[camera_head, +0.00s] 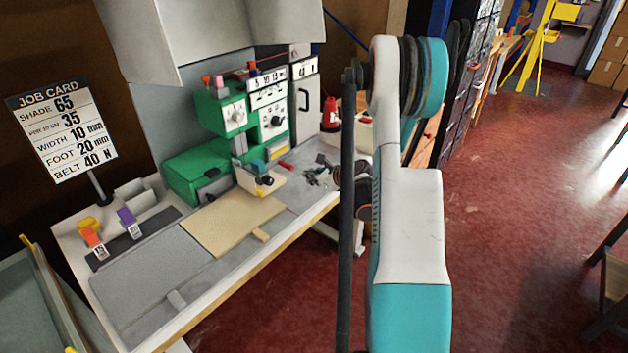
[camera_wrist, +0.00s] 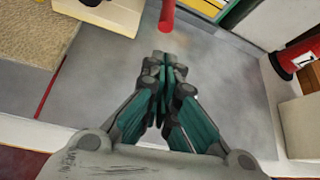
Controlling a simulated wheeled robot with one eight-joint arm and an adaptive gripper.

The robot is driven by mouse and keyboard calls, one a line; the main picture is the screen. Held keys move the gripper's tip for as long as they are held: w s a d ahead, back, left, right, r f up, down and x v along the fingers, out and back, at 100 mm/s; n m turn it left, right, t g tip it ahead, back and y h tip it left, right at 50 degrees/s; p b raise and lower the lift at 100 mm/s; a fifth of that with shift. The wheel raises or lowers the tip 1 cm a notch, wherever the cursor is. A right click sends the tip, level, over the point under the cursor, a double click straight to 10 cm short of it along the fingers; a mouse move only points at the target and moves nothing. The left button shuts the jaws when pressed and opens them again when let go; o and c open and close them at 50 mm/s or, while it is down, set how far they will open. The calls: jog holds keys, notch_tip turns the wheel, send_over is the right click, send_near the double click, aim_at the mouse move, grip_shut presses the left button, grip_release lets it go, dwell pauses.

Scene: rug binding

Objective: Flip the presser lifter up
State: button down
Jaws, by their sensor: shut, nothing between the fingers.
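The green sewing machine (camera_head: 228,120) stands on the bench at the back, with dials on its head and a cream plate at its front. A small red bar (camera_head: 286,167) sticks out low at the machine's right side; it looks like the presser lifter. In the wrist view a red rod end (camera_wrist: 167,16) shows at the top, just beyond my fingertips, with a gap between. My gripper (camera_head: 318,174) is over the bench to the right of the machine. In the wrist view my gripper (camera_wrist: 166,66) is shut and empty. The rod's far end is out of that view.
A red cone (camera_head: 331,115) stands behind my gripper, also at right in the wrist view (camera_wrist: 290,58). A beige mat (camera_head: 232,222) lies left of it. Colored clips (camera_head: 127,219) and a job card (camera_head: 64,130) are at left. The grey bench surface under my gripper is clear.

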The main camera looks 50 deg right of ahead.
jog(key=b+x, duration=0.1)
jog(key=x, duration=0.5)
jog(key=shift+b, duration=0.4)
jog(key=shift+r+p, duration=0.65)
jog(key=shift+r, duration=0.85)
